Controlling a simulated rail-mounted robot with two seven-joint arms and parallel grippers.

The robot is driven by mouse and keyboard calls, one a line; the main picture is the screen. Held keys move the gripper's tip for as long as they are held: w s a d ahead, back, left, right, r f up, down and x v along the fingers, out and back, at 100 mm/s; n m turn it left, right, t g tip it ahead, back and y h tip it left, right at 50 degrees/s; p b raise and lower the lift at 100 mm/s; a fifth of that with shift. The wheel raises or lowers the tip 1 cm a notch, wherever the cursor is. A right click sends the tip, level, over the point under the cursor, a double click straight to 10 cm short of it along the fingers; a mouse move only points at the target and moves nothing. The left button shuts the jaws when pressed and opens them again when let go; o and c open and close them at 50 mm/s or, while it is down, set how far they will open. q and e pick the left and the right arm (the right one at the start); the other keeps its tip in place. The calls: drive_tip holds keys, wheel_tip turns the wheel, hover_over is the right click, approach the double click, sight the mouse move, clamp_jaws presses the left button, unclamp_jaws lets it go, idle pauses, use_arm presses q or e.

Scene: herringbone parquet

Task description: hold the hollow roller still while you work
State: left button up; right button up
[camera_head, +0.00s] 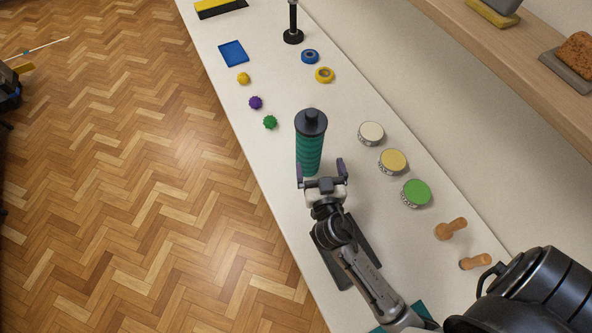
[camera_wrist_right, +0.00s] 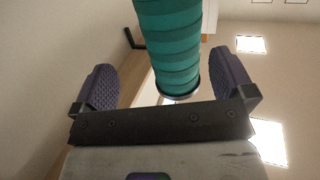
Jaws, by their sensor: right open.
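The hollow roller (camera_head: 309,153) is a green ribbed cylinder with a dark cap and knob on top, at the middle of the long pale counter. My right gripper (camera_head: 322,170) is open at the near end of the roller. In the right wrist view the roller (camera_wrist_right: 170,45) comes down between the two spread purple fingers (camera_wrist_right: 165,85), with gaps on both sides. Its rimmed end shows just beyond the dark palm bar. Dark parts with a yellow piece and a thin rod (camera_head: 48,45) show at the left edge; I cannot tell whether they include my left gripper.
Three round tins, white (camera_head: 371,132), yellow (camera_head: 393,160) and green (camera_head: 416,192), stand right of the roller. Small balls, including a green one (camera_head: 270,122), lie to its left. Two wooden pegs (camera_head: 451,229) lie near right. Tape rolls (camera_head: 324,75) and a blue square (camera_head: 233,53) lie farther back.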

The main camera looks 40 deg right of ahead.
sight(309, 145)
drive_tip(key=shift+w+a+f, duration=0.3)
drive_tip(key=shift+w+f, duration=0.15)
drive_tip(key=shift+w, duration=0.25)
drive_tip(key=shift+w+d+t, duration=0.1)
drive_tip(key=shift+w+t, duration=0.2)
drive_tip(key=shift+w, duration=0.1)
drive_tip(key=shift+p+x, duration=0.35)
drive_tip(key=shift+x, duration=2.9)
drive_tip(key=shift+c, duration=0.4)
drive_tip(key=c, duration=1)
drive_tip(key=shift+f, duration=0.1)
